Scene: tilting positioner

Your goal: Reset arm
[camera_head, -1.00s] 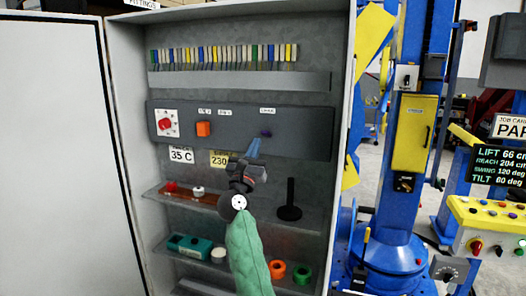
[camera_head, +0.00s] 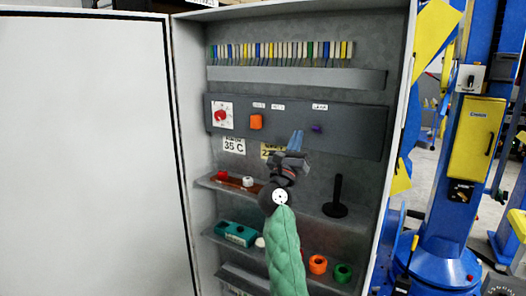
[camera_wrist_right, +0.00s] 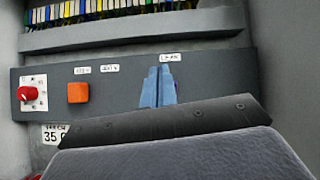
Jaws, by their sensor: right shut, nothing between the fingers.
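My right arm in its green sleeve reaches into an open grey cabinet (camera_head: 395,100). My right gripper (camera_head: 297,140) is shut and empty, its blue fingertips in front of the grey control panel (camera_head: 350,138). The panel carries a red rotary knob (camera_head: 221,115), an orange square button (camera_head: 256,121) and a small purple switch (camera_head: 317,128). The wrist view shows the closed blue fingers (camera_wrist_right: 158,88) under the right-hand label, covering the place below it. The red knob (camera_wrist_right: 27,93) and orange button (camera_wrist_right: 78,92) are to their left, clear of the fingers. My left gripper is out of view.
The white cabinet door (camera_head: 85,150) stands open at the left. Shelves below the panel hold a black post on a round base (camera_head: 337,197), a teal box (camera_head: 236,233), and orange (camera_head: 318,264) and green (camera_head: 343,272) rings. A blue machine (camera_head: 445,230) stands to the right.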

